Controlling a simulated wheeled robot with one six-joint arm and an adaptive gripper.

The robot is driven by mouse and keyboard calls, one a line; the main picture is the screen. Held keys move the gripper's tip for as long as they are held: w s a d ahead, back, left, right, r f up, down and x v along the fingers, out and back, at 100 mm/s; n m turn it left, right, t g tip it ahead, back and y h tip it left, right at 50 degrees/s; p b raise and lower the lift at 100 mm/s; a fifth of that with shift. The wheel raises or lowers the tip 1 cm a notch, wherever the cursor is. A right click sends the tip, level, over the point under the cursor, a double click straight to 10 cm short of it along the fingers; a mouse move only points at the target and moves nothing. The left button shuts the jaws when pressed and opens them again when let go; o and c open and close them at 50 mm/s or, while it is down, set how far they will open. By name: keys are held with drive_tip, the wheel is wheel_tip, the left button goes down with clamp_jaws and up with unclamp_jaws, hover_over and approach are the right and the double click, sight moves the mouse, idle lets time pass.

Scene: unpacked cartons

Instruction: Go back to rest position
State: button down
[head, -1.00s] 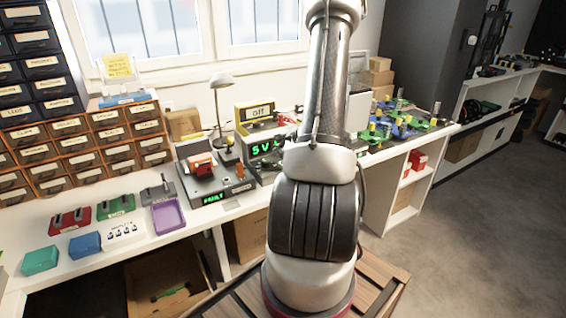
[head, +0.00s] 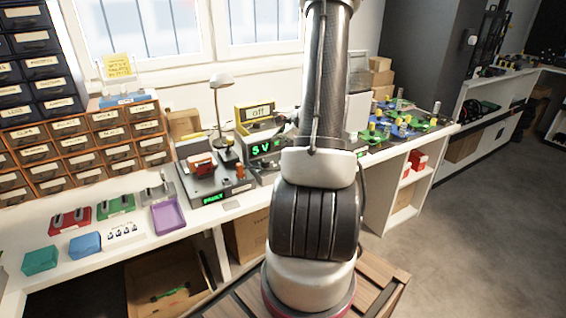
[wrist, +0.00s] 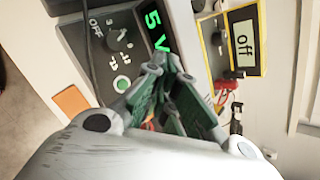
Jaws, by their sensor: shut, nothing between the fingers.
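In the wrist view my gripper (wrist: 160,68) is shut, with its fingertips together and nothing visible between them. It points toward a dark power supply with a lit green "5 V" display (wrist: 154,30), a knob and a green button. The gripper's distance from the power supply is hard to tell. In the head view my arm stands upright in front of the bench, and the gripper itself is out of the picture. The power supply (head: 262,150) shows partly behind the arm.
A yellow-framed meter reading "off" (head: 258,112) stands behind the power supply. A grey test station (head: 213,183), a lamp (head: 219,100) and a purple tray (head: 167,216) are on the white bench. Drawer cabinets (head: 85,143) stand at the left. The grey floor (head: 470,220) at the right is clear.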

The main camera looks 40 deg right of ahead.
idle(0.4)
drive_tip(key=s+a+r+n+g+y, duration=0.2)
drive_tip(key=s+a+n, duration=0.4)
drive_tip(key=a, duration=0.1)
drive_tip(key=s+a+r+n+g+y, duration=0.3)
drive_tip(key=s+a+n, duration=0.3)
drive_tip(key=a, duration=0.1)
drive_tip(key=s+a+r+n+h, duration=0.2)
drive_tip(key=s+a+r+n, duration=0.3)
drive_tip(key=a+r+n, duration=0.1)
drive_tip(key=s+a+r+n+h, duration=0.2)
drive_tip(key=s+a+r+n, duration=0.3)
drive_tip(key=r+n, duration=0.4)
drive_tip(key=shift+a+r+h, duration=0.3)
drive_tip(key=shift+a+r, duration=0.15)
drive_tip(key=shift+r, duration=0.25)
